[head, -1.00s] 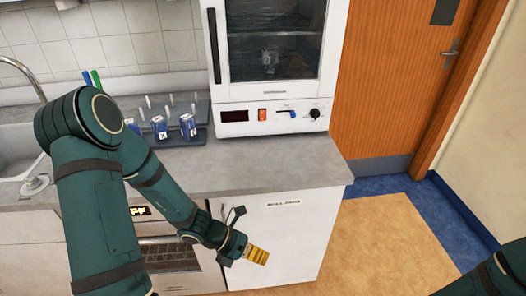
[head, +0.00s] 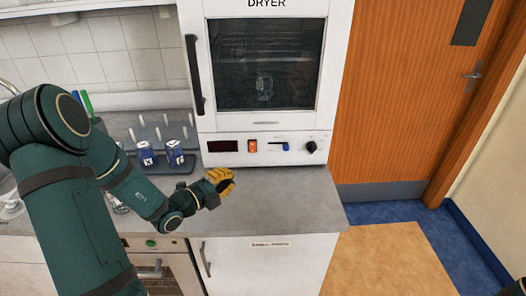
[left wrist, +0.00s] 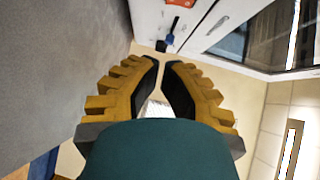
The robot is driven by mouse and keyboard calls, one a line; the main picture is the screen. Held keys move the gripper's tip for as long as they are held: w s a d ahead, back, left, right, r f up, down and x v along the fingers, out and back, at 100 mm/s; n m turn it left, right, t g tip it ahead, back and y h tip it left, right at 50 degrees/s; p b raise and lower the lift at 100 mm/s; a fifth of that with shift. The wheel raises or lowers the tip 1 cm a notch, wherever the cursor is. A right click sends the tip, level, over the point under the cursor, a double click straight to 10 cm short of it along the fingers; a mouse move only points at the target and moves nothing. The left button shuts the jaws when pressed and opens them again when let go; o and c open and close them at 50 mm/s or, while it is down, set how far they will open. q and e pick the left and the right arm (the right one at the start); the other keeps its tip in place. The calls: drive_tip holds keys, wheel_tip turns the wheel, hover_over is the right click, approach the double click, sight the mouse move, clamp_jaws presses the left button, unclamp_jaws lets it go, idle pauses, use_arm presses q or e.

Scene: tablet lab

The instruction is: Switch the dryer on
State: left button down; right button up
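The white dryer (head: 265,180) stands at the back of the counter, its glass door closed. Its front panel carries a dark display (head: 222,146), an orange-red rocker switch (head: 252,146), a blue slider (head: 285,146) and a black knob (head: 311,147). My left gripper (head: 226,177) has yellow fingers and hovers over the counter, below and slightly left of the rocker switch, apart from the panel. In the left wrist view its fingertips (left wrist: 162,65) lean together with a narrow gap and hold nothing visible between the tips.
Blue-labelled containers (head: 147,154) stand by a dark rack (head: 178,163) left of the dryer. The grey counter (head: 285,200) is clear in front of the dryer. A white cabinet (head: 270,270) is below, and a wooden door (head: 400,100) is at the right.

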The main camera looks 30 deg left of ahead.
use_arm(q)
drive_tip(key=shift+w, duration=0.2)
drive_tip(key=b, duration=0.2)
approach(253, 147)
drive_tip(key=w+d, duration=0.1)
drive_tip(key=d, duration=0.1)
drive_tip(key=w+d+f, duration=0.1)
drive_tip(key=d, duration=0.1)
drive_tip(key=w+d+f, duration=0.1)
drive_tip(key=w+d, duration=0.1)
drive_tip(key=shift+f, duration=0.25)
drive_tip(key=shift+w+a+f, duration=0.15)
drive_tip(key=shift+w+a, duration=0.65)
drive_tip(key=shift+w, duration=0.15)
drive_tip(key=shift+w+a, duration=0.35)
drive_tip(key=shift+w, duration=0.2)
drive_tip(key=shift+b, duration=0.3)
